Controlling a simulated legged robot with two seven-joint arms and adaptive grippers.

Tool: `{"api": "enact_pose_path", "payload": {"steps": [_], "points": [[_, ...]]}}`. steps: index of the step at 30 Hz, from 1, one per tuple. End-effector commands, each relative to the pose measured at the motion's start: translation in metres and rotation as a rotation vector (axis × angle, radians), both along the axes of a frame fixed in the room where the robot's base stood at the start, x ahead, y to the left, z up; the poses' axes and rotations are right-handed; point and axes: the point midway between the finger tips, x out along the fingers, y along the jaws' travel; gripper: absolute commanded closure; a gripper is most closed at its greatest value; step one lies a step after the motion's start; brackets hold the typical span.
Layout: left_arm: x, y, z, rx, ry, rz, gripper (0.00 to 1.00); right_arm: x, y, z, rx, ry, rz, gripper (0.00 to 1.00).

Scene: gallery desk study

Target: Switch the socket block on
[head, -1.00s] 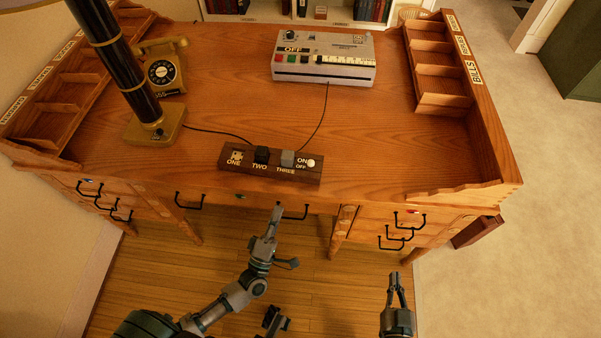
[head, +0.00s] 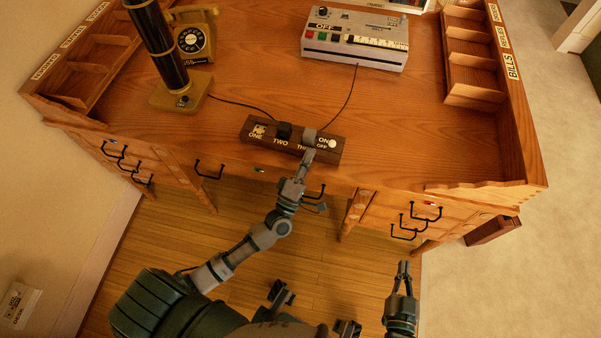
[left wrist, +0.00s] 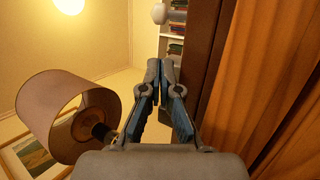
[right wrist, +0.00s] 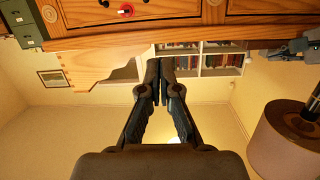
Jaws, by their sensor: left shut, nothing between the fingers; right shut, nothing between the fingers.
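The socket block (head: 262,141) is a dark brown bar near the desk's front edge, with sockets labelled ONE, TWO and THREE. Dark and grey plugs sit in it. At its right end is a round white switch (head: 332,144) beside the words ON and OFF. My left gripper (head: 309,154) is shut and empty, its tips at the block's front near THREE, just left of the switch. I cannot tell whether it touches the block. In the left wrist view its fingers (left wrist: 161,66) are together. My right gripper (head: 403,265) is shut and empty, low in front of the desk.
A brass lamp base (head: 180,97) and a telephone (head: 193,38) stand at the back left. A tape recorder-like device (head: 355,40) stands at the back. Cords run from the block to the lamp and device. Drawer handles (head: 209,172) stick out below the desk edge.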

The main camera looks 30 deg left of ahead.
Motion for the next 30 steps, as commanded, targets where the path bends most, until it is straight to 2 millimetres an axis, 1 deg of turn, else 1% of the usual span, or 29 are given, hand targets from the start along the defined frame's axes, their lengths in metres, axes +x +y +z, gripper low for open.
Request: {"api": "enact_pose_path", "payload": {"steps": [1, 3, 9, 24, 30], "points": [[0.005, -0.008, 0.002, -0.005, 0.0, -0.003, 1.0, 0.0, 0.0, -0.001, 0.0, -0.002, 0.0, 1.0], [0.011, -0.016, 0.004, -0.005, 0.001, -0.004, 1.0, 0.0, 0.0, 0.001, 0.004, -0.013, -0.001, 1.0], [0.021, -0.026, 0.008, -0.002, 0.002, -0.002, 1.0, 0.001, 0.0, 0.004, 0.009, -0.033, -0.001, 1.0], [0.022, -0.028, 0.01, -0.001, 0.004, -0.002, 1.0, 0.001, 0.001, 0.005, 0.008, -0.027, 0.0, 1.0], [0.022, -0.028, 0.014, -0.005, 0.021, -0.003, 1.0, -0.009, -0.006, -0.014, -0.037, 0.117, -0.003, 1.0]]}}
